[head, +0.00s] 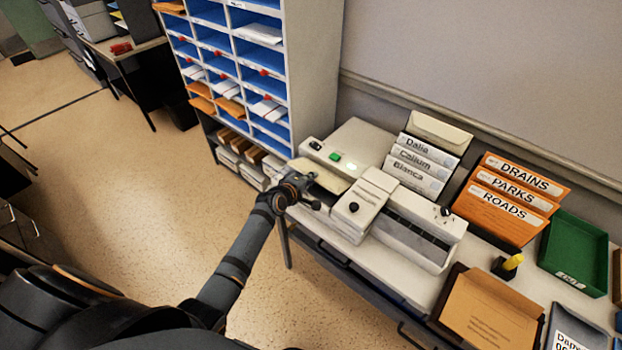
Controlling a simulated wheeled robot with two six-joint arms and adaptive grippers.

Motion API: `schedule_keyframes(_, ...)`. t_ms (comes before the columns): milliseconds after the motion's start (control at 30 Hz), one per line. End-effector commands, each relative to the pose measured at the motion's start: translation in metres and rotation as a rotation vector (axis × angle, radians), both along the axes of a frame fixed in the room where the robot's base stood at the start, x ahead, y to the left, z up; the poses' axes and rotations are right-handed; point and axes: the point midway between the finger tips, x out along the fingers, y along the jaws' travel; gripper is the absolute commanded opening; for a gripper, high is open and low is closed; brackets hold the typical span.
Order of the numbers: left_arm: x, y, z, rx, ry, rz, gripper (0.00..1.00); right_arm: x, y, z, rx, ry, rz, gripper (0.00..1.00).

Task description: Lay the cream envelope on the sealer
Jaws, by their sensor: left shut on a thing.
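The cream envelope (325,177) lies flat or nearly flat at the front of a pale machine with a green button, which looks like the sealer (359,141). My left gripper (305,190) is shut on the envelope's near left edge. The gripper hides part of the envelope and of the machine's front. I cannot tell whether the envelope touches the machine's surface. My right gripper is not in view.
A pigeonhole shelf (311,70) stands left. A green tray (573,250) and yellow-handled stamp (512,262) are right.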

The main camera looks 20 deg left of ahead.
Motion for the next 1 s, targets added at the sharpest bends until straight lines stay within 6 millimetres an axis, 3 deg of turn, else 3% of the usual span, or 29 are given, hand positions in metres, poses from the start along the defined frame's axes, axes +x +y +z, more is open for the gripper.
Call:
schedule_keyframes(133, 0.000, 0.000, 0.000, 0.000, -0.001, 0.000, 0.00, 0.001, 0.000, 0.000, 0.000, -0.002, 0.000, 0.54)
schedule_keyframes(200, 0.000, 0.000, 0.000, 0.000, 0.000, 0.000, 0.14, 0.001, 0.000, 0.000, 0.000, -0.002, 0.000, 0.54)
schedule_keyframes(367, 0.000, 0.000, 0.000, 0.000, 0.000, 0.000, 0.34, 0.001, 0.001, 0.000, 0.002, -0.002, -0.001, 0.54)
schedule_keyframes(733, -0.006, 0.002, 0.002, 0.001, 0.001, 0.000, 0.34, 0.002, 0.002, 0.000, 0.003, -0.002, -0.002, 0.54)
schedule_keyframes(1000, -0.058, 0.012, 0.027, 0.005, 0.001, -0.002, 0.34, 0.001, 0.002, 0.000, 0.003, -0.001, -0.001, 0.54)
